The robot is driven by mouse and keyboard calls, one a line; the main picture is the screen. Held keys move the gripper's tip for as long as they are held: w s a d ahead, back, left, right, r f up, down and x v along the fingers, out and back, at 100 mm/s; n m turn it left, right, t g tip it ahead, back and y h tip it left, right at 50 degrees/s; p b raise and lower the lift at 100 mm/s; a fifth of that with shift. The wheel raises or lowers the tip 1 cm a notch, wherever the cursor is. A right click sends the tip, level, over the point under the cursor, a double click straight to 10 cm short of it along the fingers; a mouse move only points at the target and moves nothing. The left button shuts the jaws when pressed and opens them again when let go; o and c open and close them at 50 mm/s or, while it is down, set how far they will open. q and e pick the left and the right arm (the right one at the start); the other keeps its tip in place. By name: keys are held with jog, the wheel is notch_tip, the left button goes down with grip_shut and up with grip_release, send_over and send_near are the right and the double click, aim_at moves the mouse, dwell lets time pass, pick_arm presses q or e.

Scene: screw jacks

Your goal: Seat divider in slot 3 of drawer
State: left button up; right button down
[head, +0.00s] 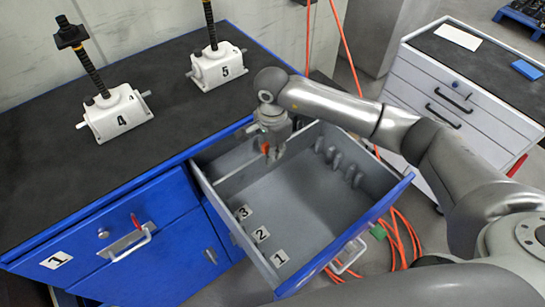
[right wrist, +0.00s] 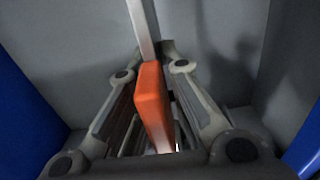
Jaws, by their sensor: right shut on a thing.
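The open grey drawer (head: 300,205) has a blue front and number labels along its left side. Label 3 (head: 243,213) is farthest from the front, then label 2 (head: 261,234) and label 1 (head: 279,258). A grey divider (head: 240,177) stands across the rear part of the drawer, behind label 3. My right gripper (head: 273,155) is inside the drawer, shut on the divider's orange grip (right wrist: 152,105). In the right wrist view, the divider's pale top edge (right wrist: 142,28) runs up from the grip. I cannot tell whether its ends are in a slot. My left gripper is out of view.
Grey slot posts (head: 340,163) line the drawer's right wall. Screw jacks 4 (head: 118,115) and 5 (head: 217,67) stand on the dark bench top (head: 165,95). A white cabinet (head: 440,95) stands right. The drawer floor toward the front is clear.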

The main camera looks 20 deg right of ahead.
aim_at(272, 169)
notch_tip(272, 169, down, 4)
jog(key=shift+s+r+p, duration=0.1)
jog(key=shift+r+p, duration=0.05)
jog(key=shift+p, duration=0.45)
jog(key=shift+f, duration=0.25)
jog(key=shift+f+b, duration=0.2)
jog(key=shift+b, duration=0.15)
jog(key=c, duration=1.6)
grip_release()
jog(key=shift+o, duration=0.2)
jog(key=shift+r, duration=0.15)
